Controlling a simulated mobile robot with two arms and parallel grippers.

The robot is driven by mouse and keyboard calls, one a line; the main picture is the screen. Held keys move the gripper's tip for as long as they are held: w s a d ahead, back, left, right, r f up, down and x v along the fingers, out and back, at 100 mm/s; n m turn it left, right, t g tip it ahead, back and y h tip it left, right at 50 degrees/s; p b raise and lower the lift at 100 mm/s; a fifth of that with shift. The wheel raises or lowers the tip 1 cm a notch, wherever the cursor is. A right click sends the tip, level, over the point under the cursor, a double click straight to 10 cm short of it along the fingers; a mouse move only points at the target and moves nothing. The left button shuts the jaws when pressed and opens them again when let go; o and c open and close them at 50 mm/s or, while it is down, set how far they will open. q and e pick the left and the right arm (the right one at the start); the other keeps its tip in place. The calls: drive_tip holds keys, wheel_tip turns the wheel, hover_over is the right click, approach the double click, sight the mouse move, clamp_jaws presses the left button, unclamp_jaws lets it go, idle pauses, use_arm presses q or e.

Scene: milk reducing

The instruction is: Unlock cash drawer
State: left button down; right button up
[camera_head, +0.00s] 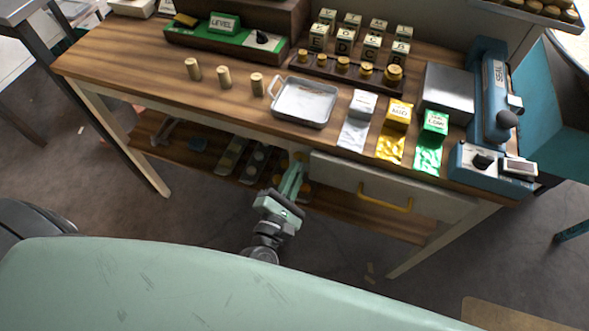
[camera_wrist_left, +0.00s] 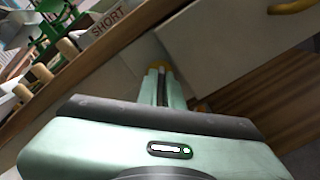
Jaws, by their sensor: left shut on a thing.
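The cash drawer (camera_head: 340,174) is a pale front with a yellow handle (camera_head: 385,198), under the right part of the wooden table top, and looks closed. It fills the upper right of the left wrist view (camera_wrist_left: 235,45), with its handle (camera_wrist_left: 292,6) at the top edge. My left gripper (camera_head: 297,167) is at the left end of the drawer front, fingers pointing up to it. Its fingers (camera_wrist_left: 156,82) are shut on a small yellow thing (camera_wrist_left: 164,66), mostly hidden between the tips. I cannot tell its shape. My right gripper is not in view.
The table top (camera_head: 140,62) overhangs the drawer. On it are a metal tray (camera_head: 305,101), white, gold and green packets, and a blue sealing machine (camera_head: 492,95). A lower shelf (camera_head: 180,140) holds several items left of my gripper.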

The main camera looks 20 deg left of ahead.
use_arm(q)
drive_tip(key=shift+d+f+m+p, duration=0.1)
drive_tip(key=shift+m+p, duration=1.4)
drive_tip(key=shift+m, duration=3.1)
drive_tip(key=c, duration=1.8)
unclamp_jaws()
drive_tip(key=shift+c, duration=0.2)
drive_tip(key=s+b, duration=0.1)
drive_tip(key=s, duration=0.6)
drive_tip(key=shift+s+b, duration=0.35)
drive_tip(key=shift+s, duration=0.05)
